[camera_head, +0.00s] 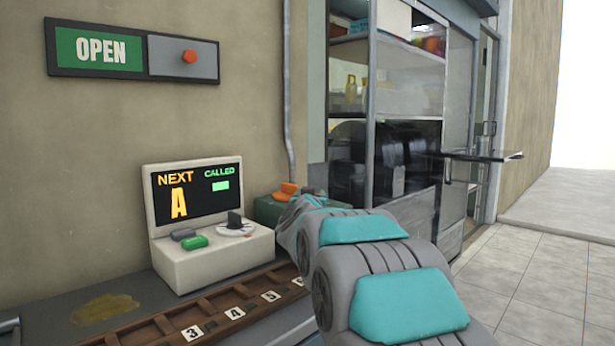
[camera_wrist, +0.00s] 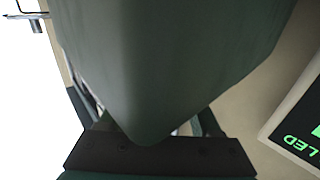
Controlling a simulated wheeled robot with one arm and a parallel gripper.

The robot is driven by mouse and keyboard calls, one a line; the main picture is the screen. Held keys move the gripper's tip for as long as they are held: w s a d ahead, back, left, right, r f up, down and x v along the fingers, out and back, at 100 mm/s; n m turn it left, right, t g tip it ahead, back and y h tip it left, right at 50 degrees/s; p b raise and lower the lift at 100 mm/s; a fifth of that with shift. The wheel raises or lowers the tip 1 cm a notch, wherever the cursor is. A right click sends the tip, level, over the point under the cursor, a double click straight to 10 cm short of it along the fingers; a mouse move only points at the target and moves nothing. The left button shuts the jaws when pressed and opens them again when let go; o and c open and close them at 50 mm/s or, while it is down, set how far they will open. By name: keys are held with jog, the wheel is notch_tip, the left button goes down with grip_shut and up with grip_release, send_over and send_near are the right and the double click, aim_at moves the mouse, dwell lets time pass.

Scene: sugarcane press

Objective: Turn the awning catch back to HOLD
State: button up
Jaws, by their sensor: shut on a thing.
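A green box (camera_head: 265,209) stands at the far end of the counter, just right of the display unit. Orange parts (camera_head: 288,187) show on its top, probably the awning catch. My gripper (camera_head: 303,192) is at the box and appears shut on the catch; my arm hides much of the contact. In the wrist view, a large dark green surface (camera_wrist: 165,60) fills the middle, very close. A dark bar of my gripper (camera_wrist: 160,156) runs below it. The catch's markings and which way it points cannot be read.
The display unit (camera_head: 207,249), reading NEXT A, stands left of the box with a small dial. A wooden numbered rack (camera_head: 185,322) lies in front. An OPEN sign (camera_head: 98,49) hangs on the wall. A glass cabinet (camera_head: 405,80) is behind; paved floor lies right.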

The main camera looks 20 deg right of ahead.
jog(key=m+g+h+p, duration=0.1)
jog(key=m+h+p, duration=0.1)
jog(key=h, duration=0.1)
jog(key=shift+d+r+g, duration=0.1)
jog(key=shift+r+g, duration=0.05)
jog(key=shift+g, duration=0.25)
jog(key=m+g+h, duration=0.2)
jog(key=shift+s+d+f+m+g+h, duration=0.2)
jog(key=shift+s+m+g+h, duration=0.05)
jog(key=shift+m+g+h, duration=0.05)
jog(key=shift+s+d+m+g+h, duration=0.2)
jog(key=shift+m+g+h, duration=0.4)
jog(key=shift+g, duration=0.25)
jog(key=shift+s+d+m+g+h, duration=0.15)
jog(key=shift+m+g+h, duration=0.25)
jog(key=shift+m+g, duration=0.4)
jog(key=shift+s+d+m+g+h, duration=0.1)
jog(key=shift+s+m+g+h, duration=0.1)
jog(key=shift+m+g+h, duration=0.55)
jog(key=shift+r+g+y, duration=0.1)
jog(key=shift+g+y, duration=0.15)
jog(key=shift+g, duration=0.15)
jog(key=o, duration=1.4)
jog(key=shift+v, duration=3.9)
